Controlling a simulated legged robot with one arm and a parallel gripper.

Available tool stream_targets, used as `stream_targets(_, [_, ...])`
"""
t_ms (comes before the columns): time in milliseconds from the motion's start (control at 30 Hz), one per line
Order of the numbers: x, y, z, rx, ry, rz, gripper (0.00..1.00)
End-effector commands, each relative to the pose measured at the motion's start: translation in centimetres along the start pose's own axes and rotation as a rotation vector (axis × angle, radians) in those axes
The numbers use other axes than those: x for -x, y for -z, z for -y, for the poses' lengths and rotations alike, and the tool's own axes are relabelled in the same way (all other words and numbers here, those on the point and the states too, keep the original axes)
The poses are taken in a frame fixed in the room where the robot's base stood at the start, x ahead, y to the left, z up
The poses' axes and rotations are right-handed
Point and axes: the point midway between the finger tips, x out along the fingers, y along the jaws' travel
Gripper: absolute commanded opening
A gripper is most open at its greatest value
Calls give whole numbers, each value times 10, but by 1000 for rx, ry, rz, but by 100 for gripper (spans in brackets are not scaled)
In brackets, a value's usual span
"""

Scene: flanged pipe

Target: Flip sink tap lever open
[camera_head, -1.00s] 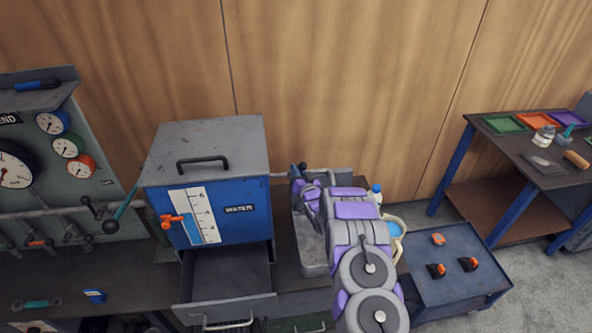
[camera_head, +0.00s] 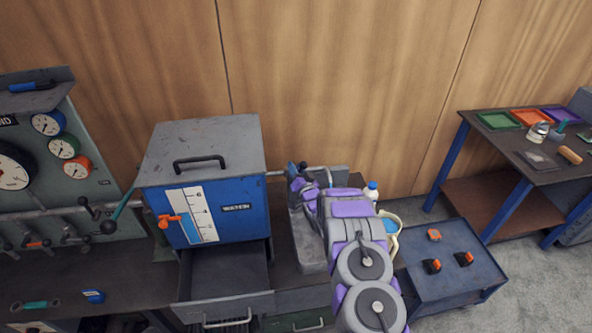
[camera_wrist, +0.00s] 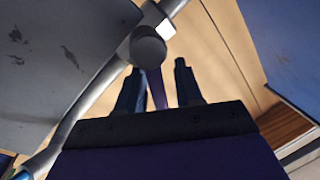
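The grey sink (camera_head: 308,245) stands right of the blue water tank, largely covered by my arm. A pipe (camera_head: 277,173) runs from the tank to the tap, where a small dark knob (camera_head: 303,165) shows beside my gripper (camera_head: 296,180). In the wrist view, a grey pipe (camera_wrist: 92,100) crosses diagonally with a round dark knob (camera_wrist: 148,47), perhaps the end of the tap lever. My gripper (camera_wrist: 158,76) is open, its two dark fingers apart just below the knob. Nothing is clearly held between them. I cannot tell whether a finger touches the knob, nor the lever's exact angle.
The blue tank (camera_head: 235,210) has an orange tap lever and an open drawer (camera_head: 226,304) below. A white bottle with a blue cap (camera_head: 371,190) and a pale jug (camera_head: 391,236) stand right of my arm. A low blue cart (camera_head: 450,270) is farther right.

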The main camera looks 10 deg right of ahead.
Motion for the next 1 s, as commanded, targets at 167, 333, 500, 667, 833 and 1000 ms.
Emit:
stream_targets(167, [1, 0, -2, -1, -4, 1, 39])
stream_targets(333, [10, 0, -2, 0, -5, 2, 39])
stream_targets(500, [32, -1, -2, -3, -8, 4, 39])
stream_targets(667, [57, -1, -1, -2, -6, 5, 39])
stream_targets(833, [86, 0, -1, -2, -6, 3, 39])
stream_targets(1000, [117, 1, -1, -1, -6, 1, 39])
